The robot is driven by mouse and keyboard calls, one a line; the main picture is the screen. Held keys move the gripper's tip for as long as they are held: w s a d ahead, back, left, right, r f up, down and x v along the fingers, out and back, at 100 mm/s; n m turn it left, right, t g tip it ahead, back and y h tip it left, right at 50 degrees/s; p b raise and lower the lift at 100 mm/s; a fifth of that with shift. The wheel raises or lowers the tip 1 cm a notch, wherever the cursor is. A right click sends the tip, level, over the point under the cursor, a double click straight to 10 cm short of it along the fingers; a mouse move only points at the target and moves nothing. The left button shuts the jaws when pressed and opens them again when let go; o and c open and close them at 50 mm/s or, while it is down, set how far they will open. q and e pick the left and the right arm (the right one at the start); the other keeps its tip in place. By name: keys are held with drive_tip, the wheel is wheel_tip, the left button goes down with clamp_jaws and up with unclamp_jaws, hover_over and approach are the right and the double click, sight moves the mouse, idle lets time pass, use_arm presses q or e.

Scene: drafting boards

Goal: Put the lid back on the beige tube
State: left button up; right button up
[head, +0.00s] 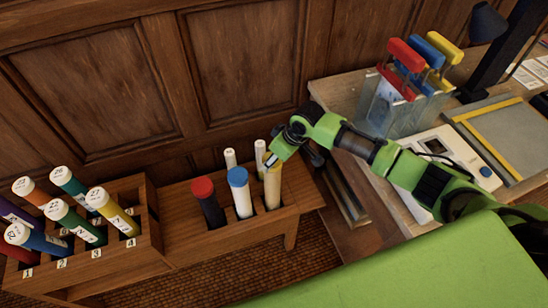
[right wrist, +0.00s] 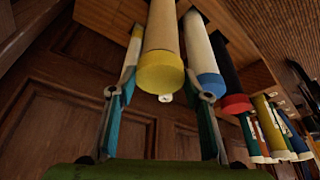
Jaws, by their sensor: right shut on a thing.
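The beige tube (head: 272,188) stands upright at the right end of the wooden rack. Its yellow lid (right wrist: 160,75) shows at the tube's top end in the right wrist view, in line with the tube (right wrist: 161,25). I cannot tell whether it is fully seated. My right gripper (head: 270,160) comes in from the right at the tube's top. Its fingers lie on both sides of the yellow lid, shut on it. My left gripper is not in view.
The rack (head: 178,222) also holds a red-capped black tube (head: 208,205), a blue-capped white tube (head: 240,192) and slim white tubes behind. A numbered rack (head: 150,235) with several capped tubes stands left. A wooden wall is close behind; a cluttered desk (head: 345,95) stands right.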

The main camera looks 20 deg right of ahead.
drive_tip(key=shift+f+p, duration=0.15)
drive_tip(key=shift+p, duration=0.9)
idle(1.4)
idle(0.4)
drive_tip(key=o, duration=1.3)
drive_tip(key=shift+r+p, duration=3.5)
drive_tip(key=shift+p, duration=0.3)
drive_tip(key=shift+c, duration=0.5)
clamp_jaws()
